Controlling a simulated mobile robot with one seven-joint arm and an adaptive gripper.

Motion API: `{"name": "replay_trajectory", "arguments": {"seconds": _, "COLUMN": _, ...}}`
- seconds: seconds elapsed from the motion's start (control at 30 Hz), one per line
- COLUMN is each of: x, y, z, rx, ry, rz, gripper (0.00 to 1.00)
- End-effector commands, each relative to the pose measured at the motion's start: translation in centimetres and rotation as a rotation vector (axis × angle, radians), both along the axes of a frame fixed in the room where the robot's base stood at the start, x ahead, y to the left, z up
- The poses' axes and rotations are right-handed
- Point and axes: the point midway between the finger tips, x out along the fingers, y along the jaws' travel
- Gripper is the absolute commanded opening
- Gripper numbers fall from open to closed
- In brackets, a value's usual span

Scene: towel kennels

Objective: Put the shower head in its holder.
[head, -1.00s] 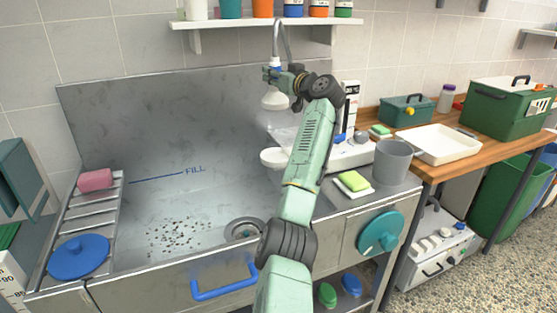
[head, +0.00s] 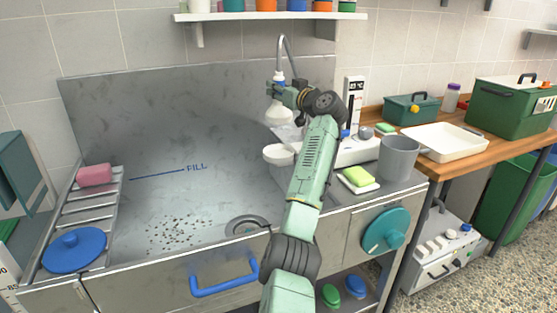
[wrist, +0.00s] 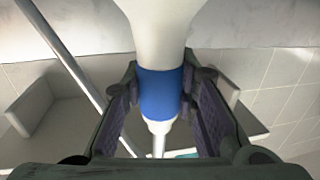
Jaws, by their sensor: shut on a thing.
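The shower head (head: 278,113) is a white bulb-shaped piece, hanging bulb down over the right part of the steel tub. My gripper (head: 279,87) is shut on it at its neck. In the wrist view, both fingers of my gripper (wrist: 160,105) stand either side of the blue collar of the shower head (wrist: 160,93), and a thin white stem runs beyond it. A grey hose (head: 286,46) arches up above the gripper. I cannot make out the holder with certainty.
The tub's back panel (head: 190,110) stands behind, with a wall shelf (head: 270,17) of containers above.

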Motion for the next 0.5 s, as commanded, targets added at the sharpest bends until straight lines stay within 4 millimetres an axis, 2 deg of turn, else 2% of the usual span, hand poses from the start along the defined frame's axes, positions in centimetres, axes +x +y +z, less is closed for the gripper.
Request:
{"name": "replay_trajectory", "arguments": {"seconds": 0.27, "x": 0.0, "y": 0.0, "z": 0.2, "rx": 0.001, "ry": -0.004, "rz": -0.001, "gripper": 0.00}}
{"name": "replay_trajectory", "arguments": {"seconds": 0.5, "x": 0.0, "y": 0.0, "z": -1.1, "rx": 0.000, "ry": -0.003, "rz": -0.001, "gripper": 0.00}}
